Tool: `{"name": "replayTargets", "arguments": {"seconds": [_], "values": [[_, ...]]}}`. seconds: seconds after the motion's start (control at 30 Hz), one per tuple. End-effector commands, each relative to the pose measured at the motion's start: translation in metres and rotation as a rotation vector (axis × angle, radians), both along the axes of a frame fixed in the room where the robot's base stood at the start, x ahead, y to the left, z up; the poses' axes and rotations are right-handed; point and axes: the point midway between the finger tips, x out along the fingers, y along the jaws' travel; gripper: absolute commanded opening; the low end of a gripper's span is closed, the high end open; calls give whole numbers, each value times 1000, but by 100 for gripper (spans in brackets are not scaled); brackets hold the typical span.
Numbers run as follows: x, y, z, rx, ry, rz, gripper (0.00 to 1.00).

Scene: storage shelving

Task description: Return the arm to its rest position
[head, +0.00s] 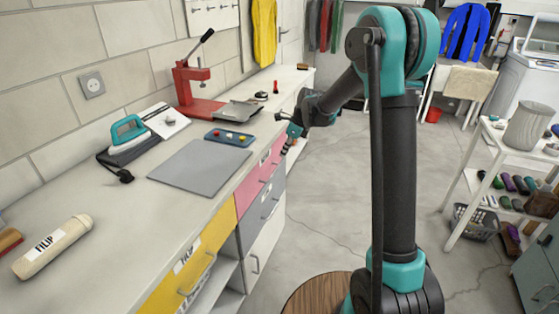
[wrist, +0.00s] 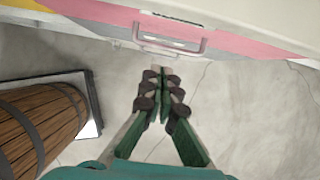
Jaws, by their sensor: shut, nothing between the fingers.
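My arm stands upright at the right of centre in the head view, with its forearm bent over to the left. My gripper (head: 289,144) hangs beside the counter's drawer fronts, near the pink drawer (head: 262,178). In the wrist view my gripper (wrist: 161,72) points at the floor and toward a drawer handle (wrist: 168,42). Its fingertips are together with nothing between them. I cannot tell whether they touch the handle.
The counter (head: 205,205) runs along the left, holding a grey mat (head: 200,165), an iron (head: 129,131) and a red press (head: 188,90). A shelf rack (head: 505,148) stands right. A wooden barrel (wrist: 40,128) stands close by. Open floor (head: 325,195) lies between.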

Motion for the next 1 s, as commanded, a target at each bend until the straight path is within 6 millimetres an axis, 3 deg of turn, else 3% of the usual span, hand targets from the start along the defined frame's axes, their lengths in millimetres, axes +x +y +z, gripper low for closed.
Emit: {"name": "replayTargets", "arguments": {"seconds": [0.17,0.37,0.67,1.0], "values": [[-4,-8,11,-5,-9,15,0],[-41,-48,21,-76,-125,220,0],[-143,-135,24,-295,-361,769,0],[-269,-209,-7,-567,-501,1420,0]]}}
